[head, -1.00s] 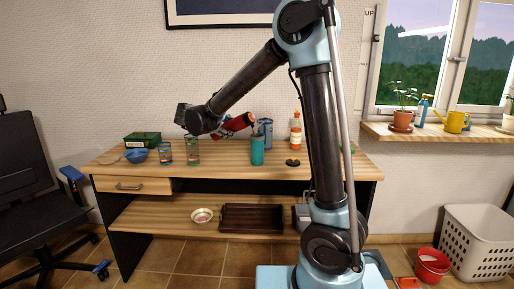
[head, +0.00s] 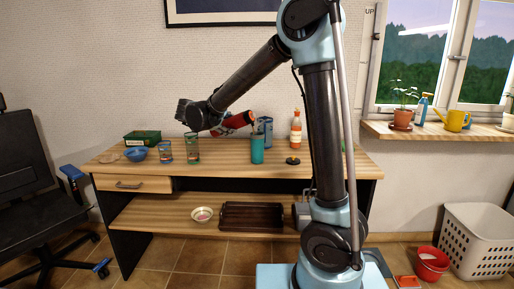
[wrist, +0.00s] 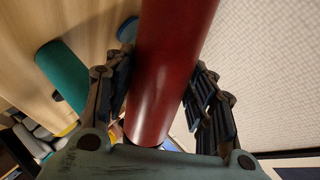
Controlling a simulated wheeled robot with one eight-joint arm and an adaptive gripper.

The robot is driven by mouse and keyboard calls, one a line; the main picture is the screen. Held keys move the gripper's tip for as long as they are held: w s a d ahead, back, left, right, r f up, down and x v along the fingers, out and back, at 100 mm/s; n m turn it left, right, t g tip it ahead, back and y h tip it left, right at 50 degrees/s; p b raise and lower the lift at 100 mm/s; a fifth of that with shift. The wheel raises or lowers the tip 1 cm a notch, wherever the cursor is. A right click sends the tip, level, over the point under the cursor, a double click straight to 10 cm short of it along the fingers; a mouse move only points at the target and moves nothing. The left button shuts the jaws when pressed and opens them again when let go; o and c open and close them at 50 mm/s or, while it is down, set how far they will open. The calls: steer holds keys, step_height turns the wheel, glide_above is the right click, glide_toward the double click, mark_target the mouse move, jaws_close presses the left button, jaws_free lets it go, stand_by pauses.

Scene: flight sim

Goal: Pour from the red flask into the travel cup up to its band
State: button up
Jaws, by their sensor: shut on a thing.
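The red flask (head: 234,122) is tilted well over, nearly level, above the desk, with its right end a little higher than its left. My gripper (head: 216,129) is shut on it. In the wrist view the red flask (wrist: 172,60) runs between the two fingers of my gripper (wrist: 158,100). The teal travel cup (head: 257,152) stands upright on the desk, below and right of the flask's right end, apart from it. It also shows in the wrist view as a teal cylinder (wrist: 62,76). No stream shows, and the cup's inside and band cannot be made out.
A blue-grey container (head: 266,128) stands close behind the cup. An orange-white bottle (head: 296,129) and a dark round item (head: 293,161) are to the right. The desk front (head: 225,174) is clear.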

steer(key=shift+d+r+m+y+p, duration=0.1)
steer(key=shift+r+m+y+p, duration=0.3)
steer(key=shift+r+p, duration=0.35)
stand_by(2.7)
steer(key=shift+s+d, duration=0.15)
steer(key=shift+d, duration=0.15)
stand_by(2.6)
steer(key=shift+a+f+n+h, duration=0.25)
steer(key=shift+f+n, duration=0.1)
steer(key=shift+f, duration=0.25)
steer(key=shift+a+f+n+h, duration=0.25)
steer(key=shift+f+n, duration=0.1)
steer(key=shift+f, duration=0.25)
steer(key=shift+f+n+h+b, duration=1.3)
steer(key=shift+f+n+b, duration=0.25)
steer(key=shift+f, duration=0.7)
steer(key=r+n, duration=0.1)
steer(key=r+h+b, duration=0.1)
steer(key=r+n+b, duration=0.1)
steer(key=r, duration=0.1)
steer(key=shift+w+a+n+h, duration=0.25)
steer(key=shift+w+n+h, duration=0.1)
steer(key=shift+h, duration=0.05)
steer(key=shift+w+a+r+n+t+h+b, duration=0.15)
steer(key=shift+r+n+t+h+b, duration=0.5)
steer(key=shift+r+n+b, duration=0.75)
